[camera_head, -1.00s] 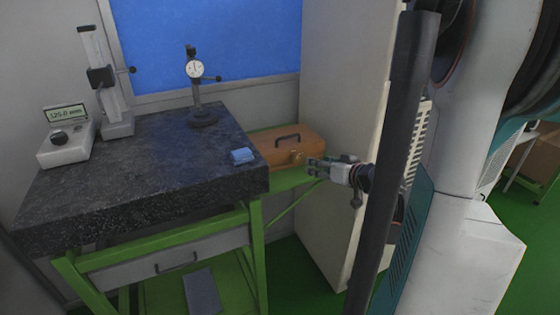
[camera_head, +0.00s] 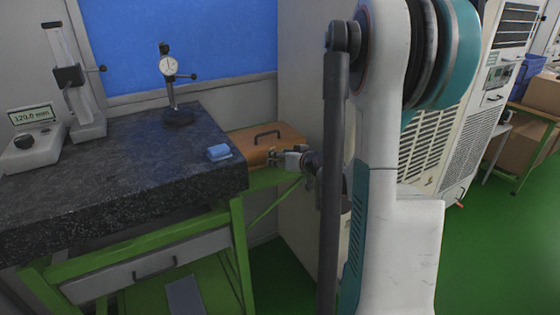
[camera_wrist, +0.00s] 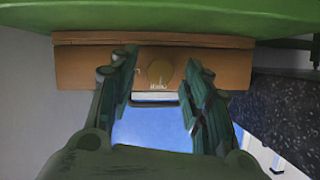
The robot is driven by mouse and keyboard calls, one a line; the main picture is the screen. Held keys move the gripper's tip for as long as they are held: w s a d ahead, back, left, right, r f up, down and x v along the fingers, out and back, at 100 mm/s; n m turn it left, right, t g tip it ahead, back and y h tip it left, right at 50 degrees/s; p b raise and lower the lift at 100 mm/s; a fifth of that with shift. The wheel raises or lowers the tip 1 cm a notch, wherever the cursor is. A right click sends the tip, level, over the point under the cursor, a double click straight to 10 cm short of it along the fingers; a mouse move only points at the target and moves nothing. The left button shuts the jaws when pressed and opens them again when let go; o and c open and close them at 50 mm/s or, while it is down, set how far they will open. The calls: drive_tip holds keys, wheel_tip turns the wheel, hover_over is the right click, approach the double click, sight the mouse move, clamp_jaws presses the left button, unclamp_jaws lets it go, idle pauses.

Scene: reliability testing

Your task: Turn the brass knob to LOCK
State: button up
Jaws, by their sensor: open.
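A round brass knob (camera_wrist: 160,70) sits on the front of an orange-brown case (camera_wrist: 80,66). A small pale marking beside the knob is too small to read, so I cannot tell its setting. My gripper (camera_wrist: 160,62) is open, with one finger on each side of the knob. I see no clear contact. In the head view the case (camera_head: 285,136), with a dark handle on its lid, sits right of the granite plate. There my gripper (camera_head: 274,156) is at the case's front and hides the knob.
The granite plate (camera_head: 110,165) carries a blue block (camera_head: 218,152), a dial gauge stand (camera_head: 178,115) and a height gauge with a display (camera_head: 33,140). A pale cabinet (camera_head: 300,215) stands close to the right of the case. Green floor is open at right.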

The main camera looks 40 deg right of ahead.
drive_tip(key=shift+w+f, duration=0.1)
drive_tip(key=shift+w, duration=0.15)
clamp_jaws()
